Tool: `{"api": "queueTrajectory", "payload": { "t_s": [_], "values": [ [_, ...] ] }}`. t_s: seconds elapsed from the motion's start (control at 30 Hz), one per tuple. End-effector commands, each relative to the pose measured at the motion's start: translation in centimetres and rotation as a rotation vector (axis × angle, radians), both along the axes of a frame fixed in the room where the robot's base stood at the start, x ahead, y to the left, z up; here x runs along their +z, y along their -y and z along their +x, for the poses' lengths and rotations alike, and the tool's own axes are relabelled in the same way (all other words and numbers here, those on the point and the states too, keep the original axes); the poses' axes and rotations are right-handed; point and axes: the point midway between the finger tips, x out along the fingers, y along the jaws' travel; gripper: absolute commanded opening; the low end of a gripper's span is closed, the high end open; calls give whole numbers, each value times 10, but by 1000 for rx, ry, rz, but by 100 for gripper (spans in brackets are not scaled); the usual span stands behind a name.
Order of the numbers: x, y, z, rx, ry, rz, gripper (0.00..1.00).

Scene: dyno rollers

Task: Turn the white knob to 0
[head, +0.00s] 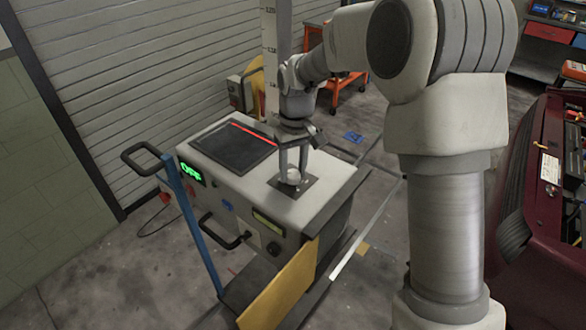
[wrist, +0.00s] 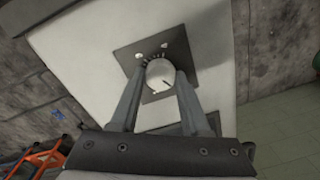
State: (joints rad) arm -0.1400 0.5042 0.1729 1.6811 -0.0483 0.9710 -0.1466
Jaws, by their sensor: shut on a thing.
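The white knob (wrist: 160,75) sits on a dark square plate (wrist: 178,47) with small marks around the knob's far side in the wrist view. A small dark pointer mark shows on its face, toward the lower right in that view. The plate is on top of the white machine (head: 248,203). My gripper (wrist: 160,80) points down with one finger on each side of the knob, shut on it. In the head view my gripper (head: 292,178) stands over the same plate and partly hides the knob (head: 293,177). The numbers on the scale are too small to read.
A green display (head: 192,173) on the machine's front reads OFF. A dark panel (head: 234,147) lies on top of the machine, left of the knob. A blue cart handle (head: 190,220) stands in front. A dark red car (head: 545,190) is at the right.

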Motion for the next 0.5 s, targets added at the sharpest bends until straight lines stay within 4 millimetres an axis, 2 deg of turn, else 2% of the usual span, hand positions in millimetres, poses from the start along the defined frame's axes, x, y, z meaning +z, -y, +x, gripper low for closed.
{"api": "queueTrajectory", "payload": {
  "t_s": [0.27,0.3,0.43,0.5],
  "values": [
    [1,0,1,3,3,1,0],
    [1,0,1,2,3,0,53],
    [1,0,0,2,2,0,76],
    [1,0,0,1,1,0,76]
  ]
}}
